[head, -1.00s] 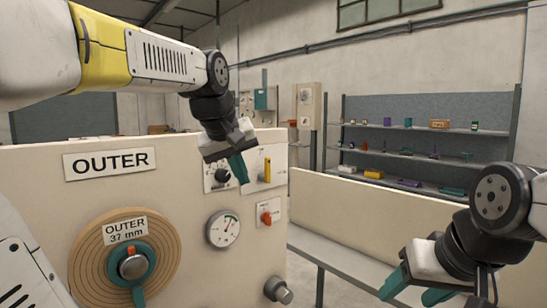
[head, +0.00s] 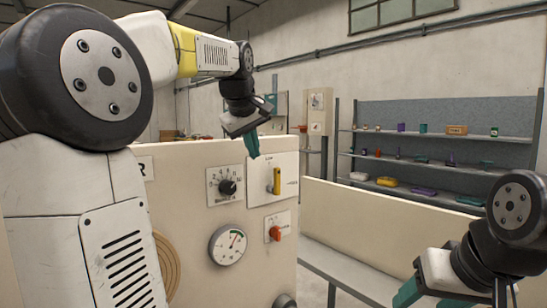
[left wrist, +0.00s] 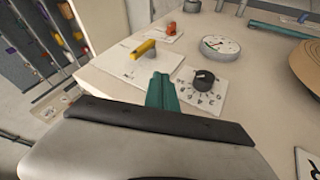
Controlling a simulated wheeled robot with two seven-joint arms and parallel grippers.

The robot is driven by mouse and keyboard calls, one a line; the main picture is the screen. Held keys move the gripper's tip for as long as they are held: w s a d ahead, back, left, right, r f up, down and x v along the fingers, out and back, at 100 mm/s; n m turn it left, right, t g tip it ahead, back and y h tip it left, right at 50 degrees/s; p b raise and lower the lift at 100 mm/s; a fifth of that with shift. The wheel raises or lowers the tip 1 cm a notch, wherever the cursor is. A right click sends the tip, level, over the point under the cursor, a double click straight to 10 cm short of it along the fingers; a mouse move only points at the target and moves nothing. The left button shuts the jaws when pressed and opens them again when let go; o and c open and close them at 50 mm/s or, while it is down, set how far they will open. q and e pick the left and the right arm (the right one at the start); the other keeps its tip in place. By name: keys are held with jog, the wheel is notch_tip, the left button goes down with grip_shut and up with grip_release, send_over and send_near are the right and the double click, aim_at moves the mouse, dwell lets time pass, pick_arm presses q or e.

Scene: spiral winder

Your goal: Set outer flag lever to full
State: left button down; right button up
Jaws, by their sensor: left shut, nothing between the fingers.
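The outer flag lever (head: 277,181) is a yellow bar on a white plate on the cream panel. In the head view it stands upright, with a "LOW" label above it. It also shows in the left wrist view (left wrist: 143,49), beyond the fingertips. My left gripper (head: 253,145) is shut and empty, its teal fingers pointing down, above and left of the lever and apart from it. In the left wrist view its fingers (left wrist: 161,92) lie between the lever and the black knob. My right gripper (head: 422,292) is open, low at the right, away from the panel.
A black dial knob (head: 227,187) sits left of the lever. A round gauge (head: 228,245) and a red switch (head: 275,233) are below. My left arm covers much of the panel's left side. Shelves (head: 440,163) with small items stand at the back right.

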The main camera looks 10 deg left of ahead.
pick_arm(q)
send_near(277, 181)
jog(key=a+f, duration=0.4)
jog(key=shift+w+d+r, duration=0.1)
jog(key=shift+w+d, duration=0.25)
jog(key=shift+w, duration=0.3)
jog(key=shift+w+d, duration=0.35)
jog(key=shift+w, duration=0.25)
jog(key=shift+w+d+r, duration=0.1)
jog(key=shift+w+d, duration=0.25)
jog(key=shift+w, duration=0.3)
jog(key=shift+d, duration=0.1)
